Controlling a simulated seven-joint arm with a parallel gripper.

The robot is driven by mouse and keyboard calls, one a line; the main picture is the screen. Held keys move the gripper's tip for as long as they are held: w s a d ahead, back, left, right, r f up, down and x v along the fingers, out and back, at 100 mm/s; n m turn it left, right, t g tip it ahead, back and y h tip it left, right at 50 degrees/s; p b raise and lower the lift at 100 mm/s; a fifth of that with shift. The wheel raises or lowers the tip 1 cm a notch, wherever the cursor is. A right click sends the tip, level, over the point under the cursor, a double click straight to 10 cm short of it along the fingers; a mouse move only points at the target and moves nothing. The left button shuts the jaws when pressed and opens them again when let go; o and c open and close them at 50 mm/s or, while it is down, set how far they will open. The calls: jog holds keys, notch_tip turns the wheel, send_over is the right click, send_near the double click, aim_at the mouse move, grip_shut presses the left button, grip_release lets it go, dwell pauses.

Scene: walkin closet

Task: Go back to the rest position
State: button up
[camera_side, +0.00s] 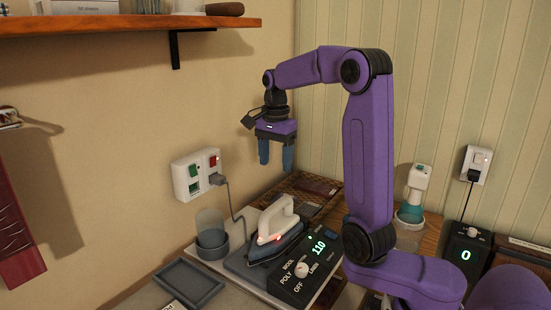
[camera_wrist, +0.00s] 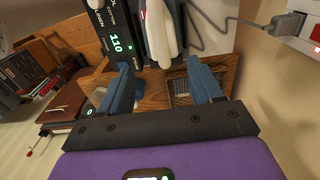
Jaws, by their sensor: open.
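My gripper (camera_side: 276,154) hangs in the air with its blue fingers pointing down, above the back of the work surface. The wrist view shows both fingers (camera_wrist: 165,90) apart with nothing between them. Below it in the side view, a white-handled iron (camera_side: 276,222) rests on its dark base beside a black control box (camera_side: 308,266) that reads 110. In the wrist view the iron (camera_wrist: 164,30) is at the top, beyond the fingertips, and does not touch them.
A wall outlet (camera_side: 196,174) holds a plug with a cord. A grey tray (camera_side: 188,283) and a clear cup (camera_side: 211,232) stand left of the iron. A wooden shelf (camera_side: 120,23) juts out at upper left. A second box (camera_side: 465,255) reads 0 at right.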

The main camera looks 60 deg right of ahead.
jog(key=shift+a, duration=0.1)
jog(key=s+a+f+n, duration=0.2)
jog(key=s+a+n, duration=0.1)
jog(key=a+n, duration=0.4)
jog(key=s+a+f+n, duration=0.2)
jog(key=s+a+n, duration=0.1)
jog(key=a+n, duration=0.45)
jog(key=s+f+n, duration=0.2)
jog(key=s+n, duration=0.6)
jog(key=s, duration=0.2)
jog(key=s+a+f+n, duration=0.1)
jog(key=s+f+n, duration=0.2)
jog(key=s+n, duration=0.5)
jog(key=shift+s+a, duration=0.2)
jog(key=shift+s, duration=0.9)
jog(key=shift+r, duration=0.1)
jog(key=shift+c, duration=0.5)
jog(key=shift+w, duration=0.15)
